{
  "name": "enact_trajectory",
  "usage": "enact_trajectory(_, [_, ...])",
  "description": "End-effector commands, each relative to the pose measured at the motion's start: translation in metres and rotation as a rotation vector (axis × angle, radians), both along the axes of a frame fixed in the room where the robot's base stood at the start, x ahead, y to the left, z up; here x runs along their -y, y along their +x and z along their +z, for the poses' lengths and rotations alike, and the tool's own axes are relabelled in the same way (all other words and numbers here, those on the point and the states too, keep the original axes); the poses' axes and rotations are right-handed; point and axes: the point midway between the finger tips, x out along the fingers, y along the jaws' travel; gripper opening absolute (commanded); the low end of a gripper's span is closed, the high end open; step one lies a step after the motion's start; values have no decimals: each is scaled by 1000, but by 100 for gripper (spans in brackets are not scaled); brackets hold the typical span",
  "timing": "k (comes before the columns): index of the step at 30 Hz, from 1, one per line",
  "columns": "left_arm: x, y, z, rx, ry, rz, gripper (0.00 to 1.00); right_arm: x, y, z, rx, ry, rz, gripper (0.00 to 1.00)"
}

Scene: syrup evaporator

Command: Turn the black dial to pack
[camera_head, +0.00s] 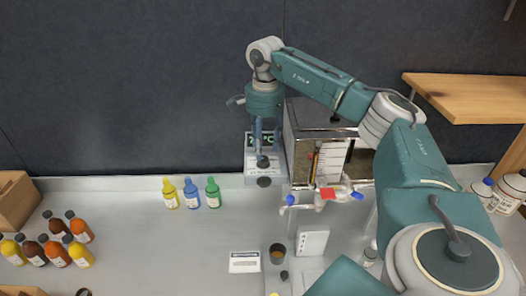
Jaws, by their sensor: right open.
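A light grey control box (251,179) with a lit green display stands against the back wall, left of the metal evaporator (310,118). A round black knob (264,182) shows low on its front. A second dark knob-like part (263,162) shows higher up, just below my fingers; I cannot tell which one is the black dial. Any dial markings are too small to read. My right gripper (265,145) points down in front of the box, open, its fingers partly covering the display. I cannot tell whether it touches the upper dark part. My left gripper is not in view.
Yellow, blue and green bottles (191,194) stand left of the box. Red and blue valve handles (327,193) stick out at the evaporator's front. A cup (278,254), a white card (244,262) and a white block (312,241) are nearer.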

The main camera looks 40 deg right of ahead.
Motion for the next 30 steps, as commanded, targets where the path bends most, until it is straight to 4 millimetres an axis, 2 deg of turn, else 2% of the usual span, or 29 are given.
enact_trajectory(4, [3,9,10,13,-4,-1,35,0,0,-23,-3,0,-1,45])
enact_trajectory(9, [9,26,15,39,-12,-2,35,0,1,-38,0,0,0,45])
enact_trajectory(13, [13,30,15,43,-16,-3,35,0,2,-42,2,0,0,45])
enact_trajectory(19, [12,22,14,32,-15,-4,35,0,2,-42,2,0,0,45])
enact_trajectory(24, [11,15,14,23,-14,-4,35,0,2,-42,2,0,0,11])
enact_trajectory(26, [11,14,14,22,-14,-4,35,0,2,-42,2,0,0,0])
enact_trajectory(30, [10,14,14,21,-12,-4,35,-1,2,-42,2,1,1,0])
